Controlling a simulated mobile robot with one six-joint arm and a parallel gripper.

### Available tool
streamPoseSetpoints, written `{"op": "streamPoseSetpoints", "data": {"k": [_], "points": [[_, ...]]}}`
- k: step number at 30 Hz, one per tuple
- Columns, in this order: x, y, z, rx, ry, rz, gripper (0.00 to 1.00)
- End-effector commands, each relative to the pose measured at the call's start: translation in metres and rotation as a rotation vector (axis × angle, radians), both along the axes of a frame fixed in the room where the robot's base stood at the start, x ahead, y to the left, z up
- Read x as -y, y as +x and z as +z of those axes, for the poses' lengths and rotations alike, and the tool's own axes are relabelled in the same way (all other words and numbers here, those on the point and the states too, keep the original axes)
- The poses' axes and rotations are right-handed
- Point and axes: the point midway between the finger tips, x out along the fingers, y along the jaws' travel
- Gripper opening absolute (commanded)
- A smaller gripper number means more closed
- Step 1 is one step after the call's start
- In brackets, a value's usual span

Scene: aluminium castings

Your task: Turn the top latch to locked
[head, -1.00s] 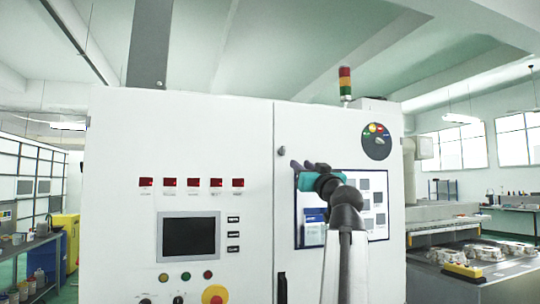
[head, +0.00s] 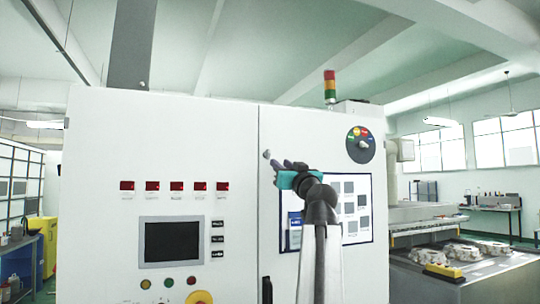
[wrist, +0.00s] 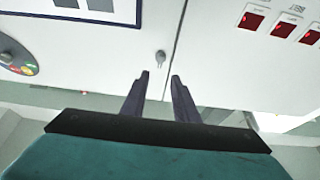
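The top latch (head: 267,154) is a small grey metal knob on the white right-hand cabinet door, close to the seam with the left panel. In the wrist view the latch (wrist: 160,58) shows a round head with a short narrow part hanging from it, just beyond my fingertips. My gripper (head: 276,164) is just below and right of the latch in the head view. In the wrist view my gripper (wrist: 160,76) is open and empty, with its two dark fingers apart. The latch lies about in line with the gap, and I see no contact.
A dark handle (head: 267,290) sits lower on the same seam. A dial (head: 360,145) and a framed chart (head: 352,205) are on the right door. The left panel carries red displays (head: 175,186) and a screen (head: 172,240). A signal light (head: 330,87) stands on top.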

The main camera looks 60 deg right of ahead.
Motion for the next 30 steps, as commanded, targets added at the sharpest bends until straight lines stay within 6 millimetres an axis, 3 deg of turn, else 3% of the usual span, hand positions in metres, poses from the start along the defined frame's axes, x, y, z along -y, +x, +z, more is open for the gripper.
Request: {"op": "streamPoseSetpoints", "data": {"k": [18,30], "points": [[0.045,0.062,0.033,-0.001,0.0,0.002,0.27],[0.057,0.079,0.041,0.0,0.0,0.001,0.27]]}}
